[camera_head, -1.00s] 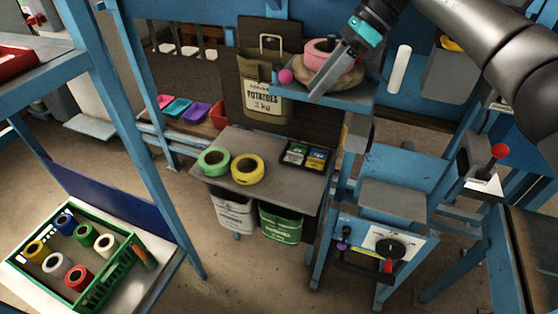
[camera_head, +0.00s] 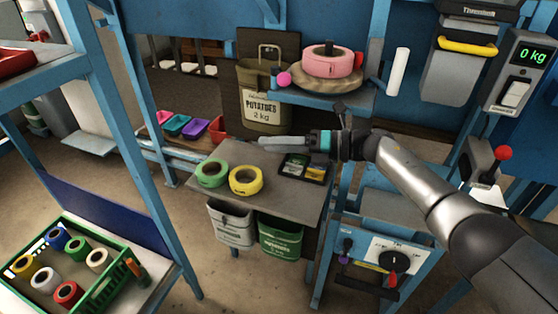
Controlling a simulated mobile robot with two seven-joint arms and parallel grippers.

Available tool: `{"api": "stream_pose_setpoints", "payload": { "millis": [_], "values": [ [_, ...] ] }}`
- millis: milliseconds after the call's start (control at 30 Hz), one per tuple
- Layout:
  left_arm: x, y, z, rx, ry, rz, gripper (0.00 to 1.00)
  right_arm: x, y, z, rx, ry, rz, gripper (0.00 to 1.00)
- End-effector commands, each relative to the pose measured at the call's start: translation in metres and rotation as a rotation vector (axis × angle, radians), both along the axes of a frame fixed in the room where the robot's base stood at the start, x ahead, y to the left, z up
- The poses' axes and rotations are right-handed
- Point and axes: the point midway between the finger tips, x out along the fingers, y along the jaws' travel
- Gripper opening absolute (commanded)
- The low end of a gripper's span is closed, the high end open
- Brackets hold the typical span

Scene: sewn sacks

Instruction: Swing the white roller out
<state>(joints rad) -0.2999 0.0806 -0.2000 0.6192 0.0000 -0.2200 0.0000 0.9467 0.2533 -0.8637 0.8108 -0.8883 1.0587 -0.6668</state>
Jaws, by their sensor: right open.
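The white roller (camera_head: 399,71) is a slim upright cylinder on the blue frame, right of the pink tape roll. My right arm comes in from the right edge. My right gripper (camera_head: 272,142) is open and points left, between the potato sack and the small table. It is below and left of the roller, well apart from it, and nothing shows in its fingers. My left gripper is not in view.
A pink tape roll (camera_head: 331,62) sits on a round holder on the blue shelf. A potato sack (camera_head: 266,107) hangs behind my gripper. Green (camera_head: 212,174) and yellow (camera_head: 246,180) rolls lie on the grey table. A scale (camera_head: 520,72) is at right.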

Motion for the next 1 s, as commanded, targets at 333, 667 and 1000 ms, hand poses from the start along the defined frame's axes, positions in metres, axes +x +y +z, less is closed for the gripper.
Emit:
{"api": "stream_pose_setpoints", "payload": {
  "millis": [333, 667, 1000],
  "values": [
    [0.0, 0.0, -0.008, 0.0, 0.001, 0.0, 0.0, 0.009, -0.006, -0.038, 0.114, 0.171, -0.153, 0.45],
    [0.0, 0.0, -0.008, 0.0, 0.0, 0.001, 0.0, 0.009, -0.007, -0.04, 0.122, 0.184, -0.164, 0.45],
    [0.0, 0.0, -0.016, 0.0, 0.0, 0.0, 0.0, 0.011, -0.015, -0.073, 0.185, 0.299, -0.261, 0.45]
  ]
}}
